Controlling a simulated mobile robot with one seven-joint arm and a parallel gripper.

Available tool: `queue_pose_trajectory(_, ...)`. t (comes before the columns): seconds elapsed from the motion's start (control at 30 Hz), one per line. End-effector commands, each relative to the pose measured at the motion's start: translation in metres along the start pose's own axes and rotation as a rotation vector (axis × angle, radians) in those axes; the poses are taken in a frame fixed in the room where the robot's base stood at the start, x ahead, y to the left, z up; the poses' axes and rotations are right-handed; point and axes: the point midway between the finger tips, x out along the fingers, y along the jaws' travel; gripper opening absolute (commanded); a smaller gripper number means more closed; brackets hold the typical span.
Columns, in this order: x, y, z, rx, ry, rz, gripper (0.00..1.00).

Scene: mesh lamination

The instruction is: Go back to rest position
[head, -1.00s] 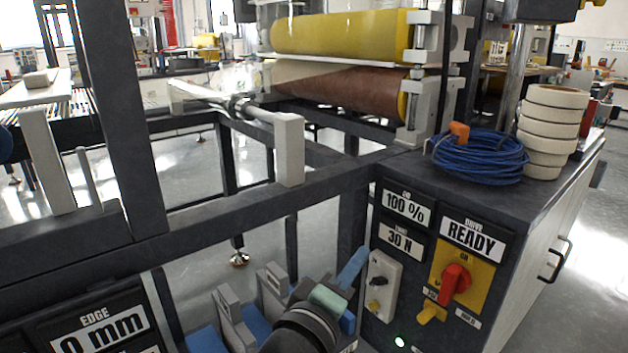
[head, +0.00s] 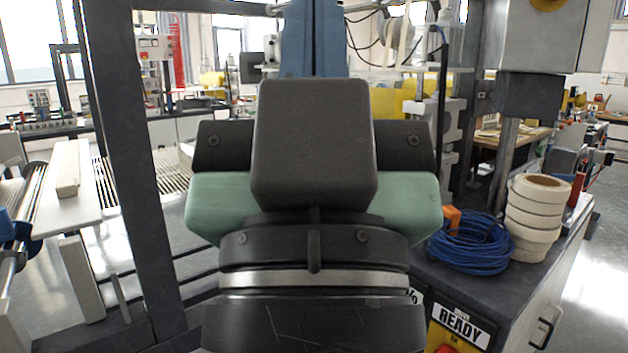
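My gripper (head: 314,45) fills the middle of the head view, raised and upright, close to the camera. Its black housing and green side pieces face me, and a blue finger part rises behind the housing to the top edge. The fingertips are hidden or out of frame, so I cannot tell whether it is open or shut. I see nothing held. The drive panel with its READY label (head: 461,326) shows at the lower right, cut off by the frame edge. My arm hides most of the rollers and the lower panels.
A coiled blue cable (head: 468,243) and a stack of cream tape rolls (head: 531,215) sit on the dark cabinet top at right. A dark frame post (head: 128,150) stands close at left. A pale table (head: 62,190) lies beyond it. Open floor shows at far right.

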Motion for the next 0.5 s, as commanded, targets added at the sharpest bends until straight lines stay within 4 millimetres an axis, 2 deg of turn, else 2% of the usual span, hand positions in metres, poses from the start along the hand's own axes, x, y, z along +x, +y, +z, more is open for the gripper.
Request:
queue_pose_trajectory(0.03, 0.024, 0.000, -0.022, 0.000, -0.001, 0.000, 0.00)
queue_pose_trajectory(0.5, 0.128, 0.000, -0.120, -0.001, -0.002, -0.001, 0.00)
